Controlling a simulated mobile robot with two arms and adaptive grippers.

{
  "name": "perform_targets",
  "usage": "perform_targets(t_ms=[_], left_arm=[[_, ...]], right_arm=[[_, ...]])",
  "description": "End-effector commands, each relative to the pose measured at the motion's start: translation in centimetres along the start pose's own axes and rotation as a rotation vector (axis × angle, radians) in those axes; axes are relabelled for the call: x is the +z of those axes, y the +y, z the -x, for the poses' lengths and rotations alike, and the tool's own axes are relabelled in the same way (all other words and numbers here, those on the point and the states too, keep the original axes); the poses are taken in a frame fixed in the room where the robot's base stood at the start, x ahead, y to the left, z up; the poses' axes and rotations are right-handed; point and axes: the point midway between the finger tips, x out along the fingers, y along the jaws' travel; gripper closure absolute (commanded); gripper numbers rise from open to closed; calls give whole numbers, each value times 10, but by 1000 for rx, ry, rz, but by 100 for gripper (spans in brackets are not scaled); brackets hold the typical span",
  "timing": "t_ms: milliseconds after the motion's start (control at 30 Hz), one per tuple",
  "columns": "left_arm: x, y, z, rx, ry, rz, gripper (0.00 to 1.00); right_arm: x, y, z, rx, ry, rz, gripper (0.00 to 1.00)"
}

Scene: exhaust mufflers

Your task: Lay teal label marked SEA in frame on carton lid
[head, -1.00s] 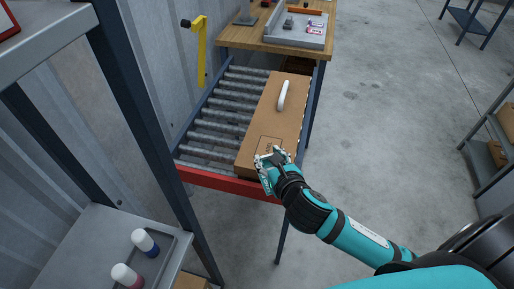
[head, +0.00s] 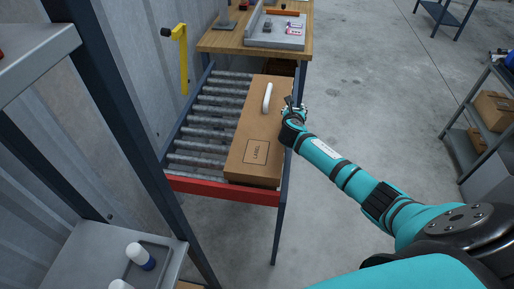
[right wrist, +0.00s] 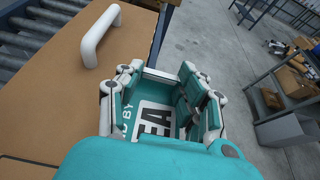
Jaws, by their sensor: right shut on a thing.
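The brown carton (head: 249,120) lies on the roller conveyor. Its lid bears a printed frame (head: 257,152) with the word LABEL at the near end, and nothing covers it. My right gripper (head: 293,108) is over the carton's right edge, beside the white handle (head: 267,98) and apart from the frame. In the right wrist view the gripper (right wrist: 163,85) is shut on the teal label (right wrist: 152,122). The label's white field shows the letters EA, with BY beside it; the rest is hidden by the gripper. My left gripper is not in view.
The roller conveyor (head: 205,122) has a red front bar (head: 220,190). A wooden bench (head: 225,44) with a grey tray (head: 262,38) stands behind it. A shelf post rises at left, and a shelf with bottles (head: 140,256) is below. Open floor lies to the right.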

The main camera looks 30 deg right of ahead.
Motion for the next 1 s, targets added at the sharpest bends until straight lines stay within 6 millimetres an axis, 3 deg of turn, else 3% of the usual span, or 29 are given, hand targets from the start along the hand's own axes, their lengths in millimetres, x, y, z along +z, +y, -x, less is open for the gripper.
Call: perform_targets(t_ms=[533,833,1000], left_arm=[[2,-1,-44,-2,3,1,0],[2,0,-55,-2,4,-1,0],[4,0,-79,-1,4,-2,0]], right_arm=[[-52,98,80,5,2,-4,75],[-59,111,92,1,1,-1,75],[-76,111,85,1,1,-1,75]])
